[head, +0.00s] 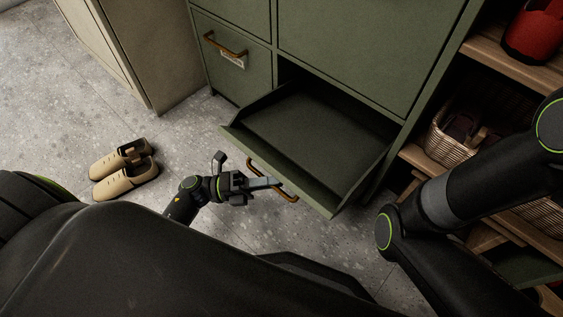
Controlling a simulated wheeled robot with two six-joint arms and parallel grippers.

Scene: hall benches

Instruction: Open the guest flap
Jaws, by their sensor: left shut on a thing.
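The green cabinet (345,50) has a flap (308,190) at its lower right that stands open, with its front leaning out over the floor. Its dark inside (315,130) looks empty. A brass-brown bar handle (288,196) sits on the flap's front. My left gripper (270,183) is shut on this handle, and its fingers hide part of it. My right arm crosses the right side of the head view, and its gripper is out of sight.
A closed green front (235,75) with a brass handle and label is at upper left. Tan clogs (125,172) stand on the speckled floor (60,100) at left. At right, wooden shelves (425,160) hold a wicker basket (447,140) and a red item (535,35).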

